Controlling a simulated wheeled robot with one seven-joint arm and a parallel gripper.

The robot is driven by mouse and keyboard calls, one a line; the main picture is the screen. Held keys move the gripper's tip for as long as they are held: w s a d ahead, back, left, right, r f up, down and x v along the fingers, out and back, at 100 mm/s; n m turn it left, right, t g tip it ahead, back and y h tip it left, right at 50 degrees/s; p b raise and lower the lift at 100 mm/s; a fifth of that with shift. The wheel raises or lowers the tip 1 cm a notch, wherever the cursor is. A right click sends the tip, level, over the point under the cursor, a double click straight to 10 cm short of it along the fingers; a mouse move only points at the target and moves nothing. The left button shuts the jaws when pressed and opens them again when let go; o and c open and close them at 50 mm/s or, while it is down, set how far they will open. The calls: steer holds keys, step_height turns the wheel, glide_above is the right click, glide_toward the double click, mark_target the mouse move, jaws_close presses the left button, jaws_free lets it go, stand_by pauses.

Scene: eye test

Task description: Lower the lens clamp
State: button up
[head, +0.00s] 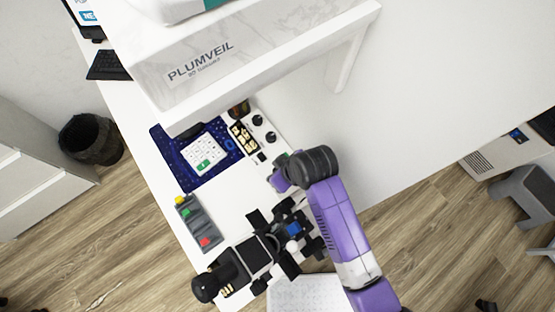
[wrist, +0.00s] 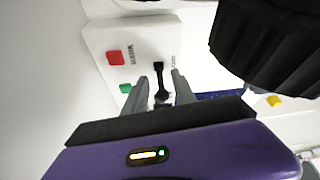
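My gripper (wrist: 159,76) is open in the wrist view, one finger on each side of a small black lever (wrist: 159,82) with a wider tip. Gaps show between the lever and both fingers. The lever stands on a white panel with a red button (wrist: 115,58) and a green button (wrist: 125,88). I cannot tell for certain whether this lever belongs to the lens clamp. In the head view my gripper (head: 279,180) is at the desk's right side, below the control knobs; its fingertips are hard to make out there.
A black ribbed cylinder (wrist: 268,45) is close at the upper right of the wrist view. In the head view, a black instrument (head: 255,252), a grey tray (head: 200,225) with coloured pieces and a blue mat (head: 168,145) occupy the desk. A PLUMVEIL-labelled white shelf (head: 300,60) overhangs it.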

steer(key=shift+r, duration=0.1)
steer(key=v, duration=0.7)
steer(key=shift+r+b, duration=0.25)
steer(key=shift+b, duration=0.15)
steer(key=shift+o, duration=0.5)
steer(key=shift+s+d, duration=0.1)
